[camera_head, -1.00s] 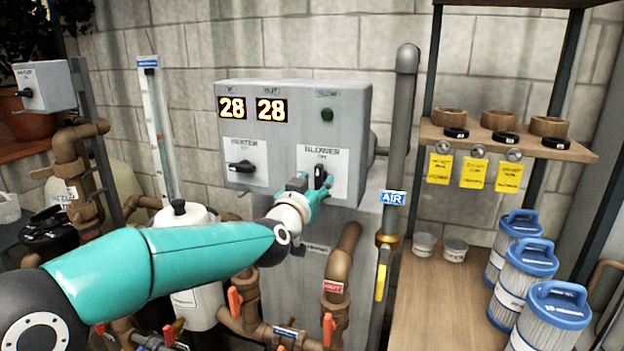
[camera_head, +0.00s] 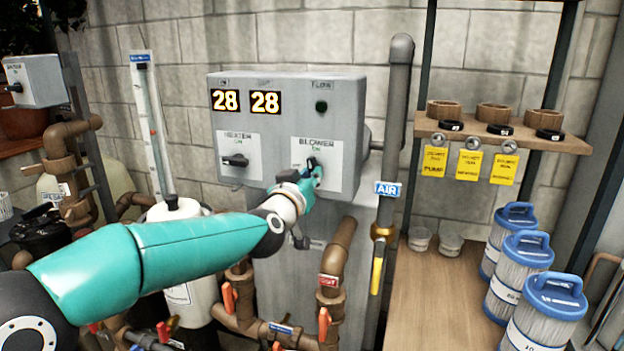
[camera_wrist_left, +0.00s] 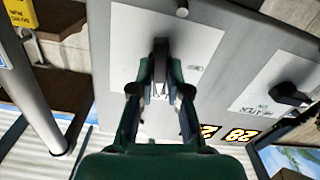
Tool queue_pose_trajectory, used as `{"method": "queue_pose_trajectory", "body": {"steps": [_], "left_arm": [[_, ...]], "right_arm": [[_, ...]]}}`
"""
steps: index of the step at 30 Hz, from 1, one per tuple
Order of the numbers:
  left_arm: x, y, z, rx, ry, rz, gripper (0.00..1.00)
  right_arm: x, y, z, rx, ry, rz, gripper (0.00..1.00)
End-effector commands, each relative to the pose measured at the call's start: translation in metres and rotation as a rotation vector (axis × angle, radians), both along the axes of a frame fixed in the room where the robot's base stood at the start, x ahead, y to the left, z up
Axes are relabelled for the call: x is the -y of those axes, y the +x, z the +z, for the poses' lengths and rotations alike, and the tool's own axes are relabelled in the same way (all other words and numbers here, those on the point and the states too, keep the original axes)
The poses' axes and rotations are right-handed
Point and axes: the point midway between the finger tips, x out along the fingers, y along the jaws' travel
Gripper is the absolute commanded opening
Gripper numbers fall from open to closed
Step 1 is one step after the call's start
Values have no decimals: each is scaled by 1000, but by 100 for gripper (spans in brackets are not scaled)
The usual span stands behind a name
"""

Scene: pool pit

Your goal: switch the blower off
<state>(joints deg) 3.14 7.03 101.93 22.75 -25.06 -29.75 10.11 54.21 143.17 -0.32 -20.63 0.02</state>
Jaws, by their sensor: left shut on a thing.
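The blower switch is a dark knob on a white plate (camera_head: 331,150) marked BLOWER and ON, on the right of the grey control box (camera_head: 230,95). My left gripper (camera_head: 314,170) is at this plate and covers most of the knob in the head view. In the left wrist view the blower knob (camera_wrist_left: 160,62) stands between the two fingers, which are shut on it. It looks roughly upright in that picture; its exact setting is hard to tell. My right gripper is in neither view.
The heater knob (camera_head: 236,160) lies sideways left of the blower plate. A green round lamp (camera_head: 321,106) sits above the plate. The AIR pipe (camera_head: 396,120) rises just right of the box. Brown pipes (camera_head: 340,250) stand below. A shelf (camera_head: 500,135) with yellow tags is farther right.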

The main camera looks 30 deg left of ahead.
Motion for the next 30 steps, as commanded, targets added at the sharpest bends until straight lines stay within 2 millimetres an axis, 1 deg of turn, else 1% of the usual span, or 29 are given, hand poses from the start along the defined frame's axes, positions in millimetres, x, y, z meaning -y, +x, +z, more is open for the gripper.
{"method": "queue_pose_trajectory", "body": {"steps": [1, 3, 8, 13, 15, 18, 21, 27, 28, 30], "left_arm": [[-2, 0, -2, 31, -76, 4, 0], [-2, -1, -2, 62, -203, 5, 0], [-2, -1, -2, 140, -526, 4, 0], [-3, -1, -2, 237, -938, 4, 0], [-3, -1, -1, 277, -1108, 3, 0], [-3, -1, 1, 319, -1287, 3, 0], [-3, -1, 2, 338, -1374, 5, 0], [-3, -1, 3, 341, -1388, 7, 0], [-3, -1, 3, 341, -1387, 7, 20], [-3, -1, 2, 339, -1386, 6, 31]], "right_arm": [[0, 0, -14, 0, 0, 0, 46], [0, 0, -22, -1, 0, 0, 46], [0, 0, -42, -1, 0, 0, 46], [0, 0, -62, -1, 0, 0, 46], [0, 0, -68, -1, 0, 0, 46], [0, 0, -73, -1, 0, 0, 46], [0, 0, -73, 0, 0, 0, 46], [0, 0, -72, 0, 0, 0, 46], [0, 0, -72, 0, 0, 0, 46], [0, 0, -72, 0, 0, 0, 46]]}}
